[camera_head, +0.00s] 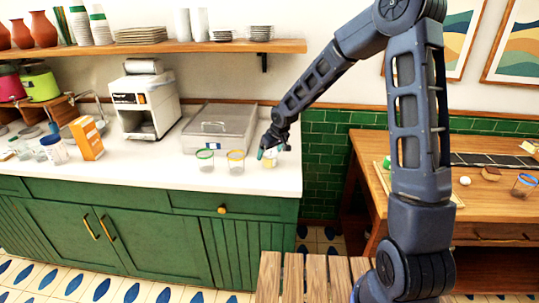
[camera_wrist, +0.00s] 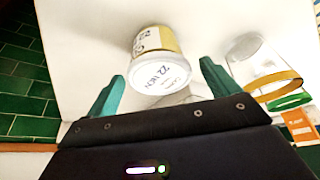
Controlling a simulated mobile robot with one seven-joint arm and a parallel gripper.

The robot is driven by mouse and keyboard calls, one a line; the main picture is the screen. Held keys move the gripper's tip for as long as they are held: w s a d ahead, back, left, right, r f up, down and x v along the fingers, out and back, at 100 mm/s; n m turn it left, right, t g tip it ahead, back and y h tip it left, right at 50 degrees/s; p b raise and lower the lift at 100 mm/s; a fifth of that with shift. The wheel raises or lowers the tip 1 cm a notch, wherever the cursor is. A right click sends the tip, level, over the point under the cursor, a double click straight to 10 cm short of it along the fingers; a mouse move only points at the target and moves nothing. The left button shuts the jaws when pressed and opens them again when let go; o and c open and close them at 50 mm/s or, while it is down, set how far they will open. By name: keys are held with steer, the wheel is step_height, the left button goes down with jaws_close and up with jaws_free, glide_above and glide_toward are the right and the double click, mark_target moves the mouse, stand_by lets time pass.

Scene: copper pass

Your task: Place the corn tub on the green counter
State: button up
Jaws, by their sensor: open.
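A small tub (camera_head: 269,163) with yellow contents, likely the corn tub, stands on the white top of the green counter (camera_head: 250,184), near its right end. In the wrist view the tub (camera_wrist: 160,60) shows a pale lid with dark lettering that I cannot read surely, and a yellow side. My gripper (camera_head: 274,150) is open at the tub. Its teal fingers (camera_wrist: 161,75) are spread to either side of the tub in the wrist view, with gaps visible. The tub appears to rest on the counter; its base is partly hidden in the head view.
A yellow-rimmed glass (camera_head: 236,163) stands close left of the tub, with a green-rimmed glass (camera_head: 205,161) beyond it. A lidded metal container (camera_head: 218,130) is behind them. An orange box (camera_head: 87,138) is farther left. A wooden table (camera_head: 400,190) stands right, across a gap.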

steer(key=v, duration=1)
steer(key=shift+r, duration=0.3)
steer(key=shift+s+d, duration=0.1)
steer(key=shift+d, duration=0.15)
steer(key=s+d+r+m+h, duration=0.1)
steer(key=s+d+r, duration=0.2)
steer(key=d, duration=0.4)
steer(key=s+d+r+m+t+h, duration=0.1)
steer(key=s+d+r+m, duration=0.1)
steer(key=s+d+r, duration=0.3)
steer(key=s+d+r+m+h, duration=0.1)
steer(key=s+d+r, duration=0.1)
steer(key=d, duration=0.6)
steer(key=s+d+r+m, duration=0.3)
steer(key=s+d+m, duration=0.2)
steer(key=s+d, duration=0.8)
steer(key=s, duration=0.4)
steer(key=shift+s+d, duration=0.25)
steer(key=shift+s, duration=0.05)
